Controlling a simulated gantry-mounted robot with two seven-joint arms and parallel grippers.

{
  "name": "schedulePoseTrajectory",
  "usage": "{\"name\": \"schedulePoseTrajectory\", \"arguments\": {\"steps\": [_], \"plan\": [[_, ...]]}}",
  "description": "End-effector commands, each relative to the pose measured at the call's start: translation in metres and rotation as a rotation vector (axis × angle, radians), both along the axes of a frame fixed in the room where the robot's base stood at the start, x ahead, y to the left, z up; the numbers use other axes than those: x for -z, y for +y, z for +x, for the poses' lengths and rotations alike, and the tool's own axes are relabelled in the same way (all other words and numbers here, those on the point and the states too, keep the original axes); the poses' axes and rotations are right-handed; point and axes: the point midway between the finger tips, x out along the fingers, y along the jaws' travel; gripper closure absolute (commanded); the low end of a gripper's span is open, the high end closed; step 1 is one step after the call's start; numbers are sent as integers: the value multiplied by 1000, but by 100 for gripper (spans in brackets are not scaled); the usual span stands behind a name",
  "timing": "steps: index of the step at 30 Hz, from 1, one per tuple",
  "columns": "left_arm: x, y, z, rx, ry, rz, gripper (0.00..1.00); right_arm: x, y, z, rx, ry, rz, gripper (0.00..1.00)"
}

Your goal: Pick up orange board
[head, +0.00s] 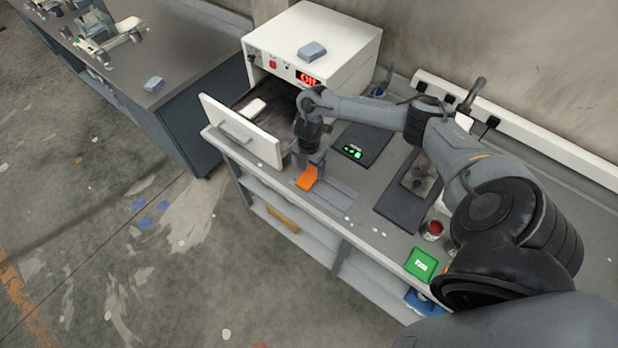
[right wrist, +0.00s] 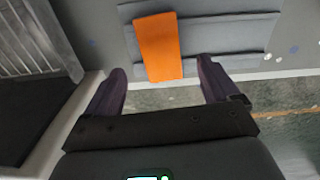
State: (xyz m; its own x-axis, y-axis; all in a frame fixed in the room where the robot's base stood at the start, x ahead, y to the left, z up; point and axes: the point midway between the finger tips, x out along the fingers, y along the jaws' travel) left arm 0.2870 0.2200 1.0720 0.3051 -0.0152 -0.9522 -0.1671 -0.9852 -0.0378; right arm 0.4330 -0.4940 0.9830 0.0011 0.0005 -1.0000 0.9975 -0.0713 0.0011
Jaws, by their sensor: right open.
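The orange board (head: 307,178) lies on a grey slotted plate (head: 340,192) near the front edge of the bench. In the right wrist view the board (right wrist: 159,46) is a flat orange rectangle, its near end between the line of my two fingertips. My right gripper (head: 308,165) is above the board, pointing down. In the right wrist view my right gripper (right wrist: 163,70) is open, with one dark finger to each side of the board and a gap on both sides. Neither finger appears to touch it. My left gripper is not in view.
A dark mat (head: 372,140) with a green-lit device (head: 352,151), a green box (head: 421,264) and a red-topped jar (head: 433,230) are on the bench. Another bench stands at upper left.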

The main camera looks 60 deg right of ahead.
Motion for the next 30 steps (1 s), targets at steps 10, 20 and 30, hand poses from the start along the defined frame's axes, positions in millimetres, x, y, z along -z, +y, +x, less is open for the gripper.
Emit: {"name": "schedulePoseTrajectory", "arguments": {"steps": [10, 20, 30], "plan": [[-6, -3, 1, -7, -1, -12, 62, 33, 1, -2, 2, 4, 0, 12], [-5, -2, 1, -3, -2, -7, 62, 54, 0, -1, 0, 1, -1, 12], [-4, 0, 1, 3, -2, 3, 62, 54, 0, -1, 0, 1, -1, 41]]}}
